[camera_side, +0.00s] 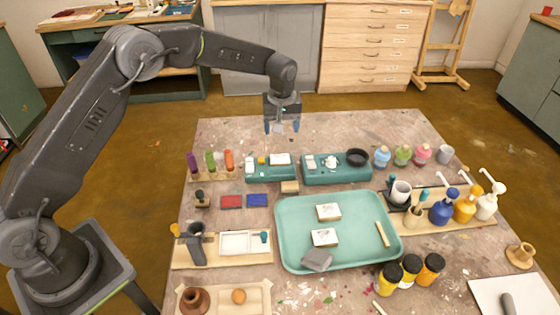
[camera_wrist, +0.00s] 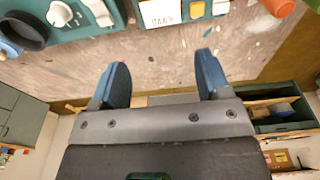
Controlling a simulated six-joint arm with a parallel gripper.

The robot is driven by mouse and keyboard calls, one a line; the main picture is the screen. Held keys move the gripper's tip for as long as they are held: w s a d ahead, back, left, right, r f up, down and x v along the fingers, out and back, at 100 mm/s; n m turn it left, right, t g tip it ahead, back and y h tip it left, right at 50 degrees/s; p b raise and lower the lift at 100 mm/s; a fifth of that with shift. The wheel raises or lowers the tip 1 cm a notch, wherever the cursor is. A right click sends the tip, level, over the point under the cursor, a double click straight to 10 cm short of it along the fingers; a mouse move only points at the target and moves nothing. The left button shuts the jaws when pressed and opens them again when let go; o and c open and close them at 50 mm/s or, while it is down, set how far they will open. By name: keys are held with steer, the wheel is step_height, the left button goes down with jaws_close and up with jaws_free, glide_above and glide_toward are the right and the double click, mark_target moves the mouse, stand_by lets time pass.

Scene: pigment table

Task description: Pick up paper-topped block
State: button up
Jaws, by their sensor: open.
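Two small blocks with pale, paper-like tops lie in the teal tray (camera_side: 286,228). One block (camera_side: 328,212) is near the tray's middle, and the other block (camera_side: 324,237) is just in front of it. Small dark marks show on their tops. A small tan block (camera_side: 290,187) sits on the table behind the tray; its top is too small to make out. My gripper (camera_side: 282,127) is open and empty, high above the back of the table and well apart from the blocks. In the wrist view its two blue fingers (camera_wrist: 160,70) are spread, with no block between them.
Two teal devices (camera_side: 270,174) (camera_side: 335,177) stand behind the tray, one with a black bowl (camera_side: 357,157).

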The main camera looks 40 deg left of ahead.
mark_target(280, 159)
steer(key=f, duration=0.8)
steer(key=a+f, duration=0.1)
steer(key=f, duration=0.3)
steer(key=shift+w+f, duration=0.25)
steer(key=shift+w, duration=0.1)
steer(key=c, duration=0.6)
steer(key=shift+c, duration=0.2)
